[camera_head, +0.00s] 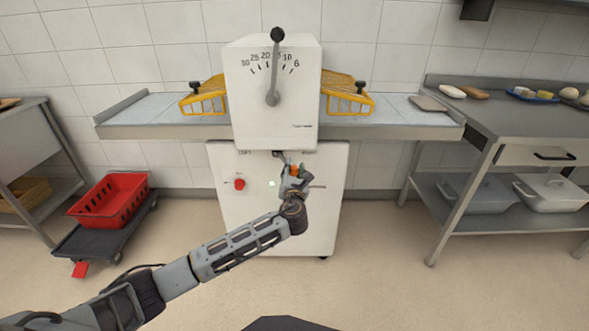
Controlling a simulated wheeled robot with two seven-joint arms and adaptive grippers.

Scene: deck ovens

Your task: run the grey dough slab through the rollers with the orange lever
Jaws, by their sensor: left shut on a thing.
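The dough sheeter (272,90) stands against the tiled wall, with a white head and a belt wing on each side. A flat grey-brown slab (428,103) lies near the outer end of the right wing (390,112). The orange lever (295,169) is below the head, on the front of the machine. My left gripper (291,173) is shut on it and hides much of it. My right gripper is not in view. The rollers are hidden behind the head and the yellow guards.
A grey dial handle (273,75) points up on the head's scale. Yellow guards (345,93) flank the head. A red button (239,184) is on the base. A steel table (520,110) with food stands right; a red crate (110,197) sits on a trolley left.

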